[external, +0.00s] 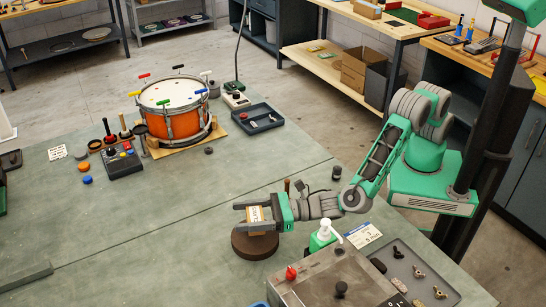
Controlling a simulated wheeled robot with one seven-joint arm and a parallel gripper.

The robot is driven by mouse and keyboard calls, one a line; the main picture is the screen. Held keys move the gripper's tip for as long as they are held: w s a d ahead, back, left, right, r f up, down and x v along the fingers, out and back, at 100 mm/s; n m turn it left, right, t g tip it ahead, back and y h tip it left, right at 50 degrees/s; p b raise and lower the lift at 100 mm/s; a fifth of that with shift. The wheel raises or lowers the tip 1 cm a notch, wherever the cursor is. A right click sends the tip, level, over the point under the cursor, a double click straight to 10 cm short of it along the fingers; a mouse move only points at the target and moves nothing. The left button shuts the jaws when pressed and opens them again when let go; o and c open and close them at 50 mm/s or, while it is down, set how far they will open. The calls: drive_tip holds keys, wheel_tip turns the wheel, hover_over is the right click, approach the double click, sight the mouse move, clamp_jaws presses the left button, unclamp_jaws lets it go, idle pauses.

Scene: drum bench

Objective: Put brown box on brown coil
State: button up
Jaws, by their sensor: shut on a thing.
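My gripper (257,208) is shut on the brown box (257,215), a small box with a pale label on its top. It holds the box over the brown coil (255,246), a dark brown round disc lying on the grey-green bench. The box appears above the far part of the coil; I cannot tell whether it touches it. My gripper hides part of the box's sides, and the box and gripper hide part of the coil's top.
A green pump bottle (322,235) and a grey metal unit with a red knob (330,285) stand right of the coil. An orange drum (173,120), a black tray (259,118) and a control box (122,160) are farther back. The bench left of the coil is clear.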

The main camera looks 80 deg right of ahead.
drive_tip(key=f, duration=0.3)
drive_tip(key=shift+w+a+f, duration=0.2)
drive_tip(key=shift+f, duration=0.05)
drive_tip(key=shift+f, duration=0.1)
drive_tip(key=shift+f, duration=0.15)
drive_tip(key=o, duration=1.4)
drive_tip(key=shift+o, duration=0.2)
